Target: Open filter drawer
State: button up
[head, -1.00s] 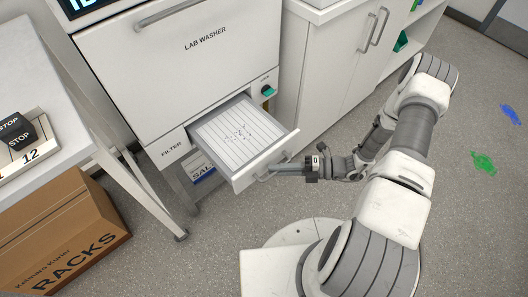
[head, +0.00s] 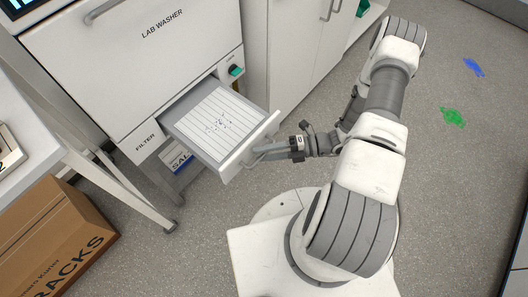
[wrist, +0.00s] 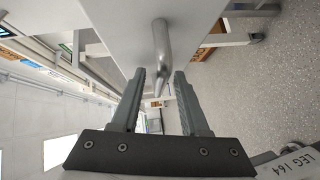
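The filter drawer (head: 251,146) sticks out of the lab washer's lower front, beside the FILTER label (head: 145,143). A lined white filter panel with dark specks (head: 215,120) lies inside it. The drawer's bar handle (head: 258,158) is on its front face; it also shows as a grey metal bar in the wrist view (wrist: 161,50). My gripper (head: 272,153) is at this handle. In the wrist view, my gripper's fingers (wrist: 160,75) are apart, with the handle's end between their tips and gaps visible on both sides.
The lab washer (head: 150,65) stands behind the drawer, with a green-marked knob (head: 235,70). A bench (head: 60,140) and a cardboard RACKS box (head: 50,240) are at left. A SALT-like package (head: 180,161) sits under the drawer. Open floor lies at right, with blue and green marks.

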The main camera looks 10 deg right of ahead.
jog(key=s+d+r, duration=0.1)
jog(key=d, duration=0.7)
jog(key=s+d+r+p, duration=0.1)
jog(key=d, duration=0.8)
jog(key=shift+s+r, duration=0.25)
jog(key=shift+s, duration=0.05)
jog(key=w+a+r+n+g+h, duration=0.2)
jog(key=a+r+n+h, duration=0.15)
jog(key=r+n, duration=0.75)
jog(key=w+a+r+n+g+h, duration=0.25)
jog(key=r+n+h, duration=0.4)
jog(key=r, duration=0.65)
jog(key=s+a+r+n+t+h, duration=0.3)
jog(key=s+a+r+n+t, duration=0.15)
jog(key=r+n, duration=0.5)
jog(key=s+a+r+n+t+h, duration=0.3)
jog(key=s+r+n, duration=0.25)
jog(key=n, duration=0.65)
notch_tip(320, 180, up, 16)
jog(key=p, duration=1.5)
jog(key=shift+p, duration=0.3)
